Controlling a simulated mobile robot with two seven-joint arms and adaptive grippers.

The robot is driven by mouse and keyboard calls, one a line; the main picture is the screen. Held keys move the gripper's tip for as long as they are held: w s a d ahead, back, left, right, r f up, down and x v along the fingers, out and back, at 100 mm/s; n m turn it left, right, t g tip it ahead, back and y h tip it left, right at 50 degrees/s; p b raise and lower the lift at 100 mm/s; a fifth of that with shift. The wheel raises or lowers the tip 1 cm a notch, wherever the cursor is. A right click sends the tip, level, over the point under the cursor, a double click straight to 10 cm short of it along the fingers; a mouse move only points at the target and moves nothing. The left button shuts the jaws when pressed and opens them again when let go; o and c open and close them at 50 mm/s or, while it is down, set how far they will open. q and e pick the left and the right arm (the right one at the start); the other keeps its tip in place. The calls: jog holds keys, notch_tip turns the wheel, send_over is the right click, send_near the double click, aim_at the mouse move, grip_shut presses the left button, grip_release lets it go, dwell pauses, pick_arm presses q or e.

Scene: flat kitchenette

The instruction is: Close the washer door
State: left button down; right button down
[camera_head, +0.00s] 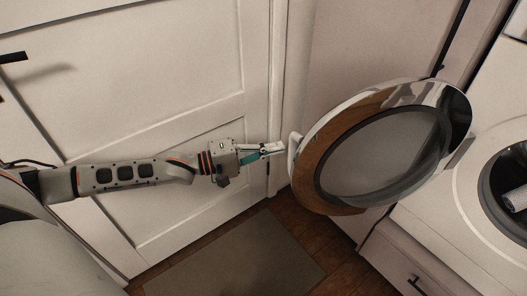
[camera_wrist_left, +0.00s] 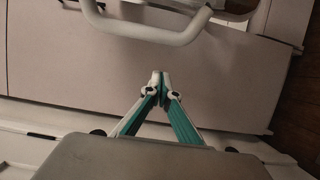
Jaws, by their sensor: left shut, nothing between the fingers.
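The washer door (camera_head: 345,150) is round, with a chrome and brown reflecting rim and a grey glass middle. It stands wide open, swung out to the left of the white washer (camera_head: 445,205). A white door handle (camera_head: 293,155) sits on its left edge; it also shows as a white bar at the top of the left wrist view (camera_wrist_left: 150,32). My left gripper (camera_head: 280,148) is shut and empty, its tips just left of the handle. In the left wrist view its fingertips (camera_wrist_left: 160,76) meet below the handle, with a gap between. My right gripper is not in view.
A white panelled door (camera_head: 140,110) fills the left behind my arm. A grey mat (camera_head: 240,262) lies on the brown wood floor (camera_head: 300,235). A drawer with a dark handle (camera_head: 415,284) is below the washer. Something light-coloured (camera_head: 516,199) shows in the drum opening.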

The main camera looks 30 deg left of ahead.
pick_arm(q)
jog(key=shift+s+d, duration=0.5)
jog(key=shift+d, duration=0.35)
jog(key=shift+s+d, duration=0.5)
jog(key=shift+d, duration=0.3)
